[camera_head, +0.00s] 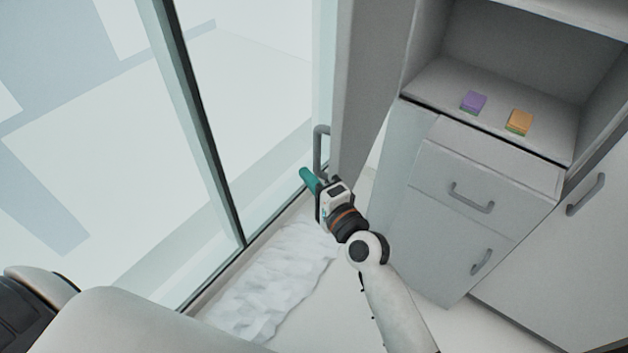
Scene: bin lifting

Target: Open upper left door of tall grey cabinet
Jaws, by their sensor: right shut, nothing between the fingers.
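The tall grey cabinet (488,163) stands on the right. Its upper compartment is open to view. A tall grey door panel (372,75) stands swung out at the compartment's left, seen at a steep angle. Its grey bar handle (318,150) is on the panel's left side. My right gripper (306,175) has teal fingers, shut and empty, just below the handle. I cannot tell whether it touches the handle. My left gripper is not in view.
A purple sponge (473,101) and an orange sponge (519,121) lie on the shelf. A glass wall with a dark frame (205,130) is at left. A white crumpled mat (270,285) lies on the floor.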

